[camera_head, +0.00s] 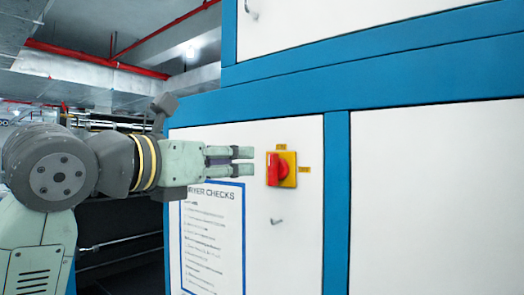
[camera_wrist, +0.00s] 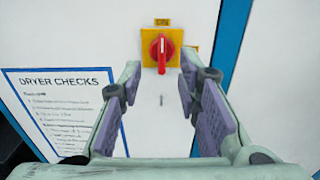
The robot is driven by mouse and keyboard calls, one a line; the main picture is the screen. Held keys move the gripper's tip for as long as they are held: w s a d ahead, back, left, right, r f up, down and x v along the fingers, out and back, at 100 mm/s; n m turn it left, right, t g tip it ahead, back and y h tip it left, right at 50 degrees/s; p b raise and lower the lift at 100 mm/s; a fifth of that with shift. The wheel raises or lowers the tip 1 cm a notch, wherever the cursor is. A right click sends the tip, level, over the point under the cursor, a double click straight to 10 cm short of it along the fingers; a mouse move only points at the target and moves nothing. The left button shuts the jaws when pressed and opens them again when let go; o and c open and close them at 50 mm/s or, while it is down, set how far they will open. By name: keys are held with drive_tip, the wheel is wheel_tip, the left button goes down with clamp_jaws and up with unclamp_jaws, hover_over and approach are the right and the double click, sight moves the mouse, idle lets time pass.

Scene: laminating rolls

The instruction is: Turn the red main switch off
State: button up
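The red main switch (camera_head: 273,171) is a red rotary handle on a yellow square plate (camera_head: 290,168), mounted on a white cabinet door. In the wrist view the red handle (camera_wrist: 161,53) stands upright, pointing up and down, near the top centre. My gripper (camera_head: 243,160) is just left of the switch in the head view. In the wrist view my gripper (camera_wrist: 158,75) is open and empty, its two fingers apart on either side below the switch. It appears not to touch the handle.
A blue-framed "DRYER CHECKS" sheet (camera_head: 214,235) hangs on the door, left of and below the switch. A small metal door handle (camera_head: 277,221) sticks out below the switch. Blue frame strips (camera_head: 336,200) border the door. Another white panel (camera_head: 430,190) is at right.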

sight(269, 160)
drive_tip(key=p+x, duration=0.3)
drive_tip(key=x, duration=0.6)
drive_tip(key=shift+d, duration=0.2)
clamp_jaws()
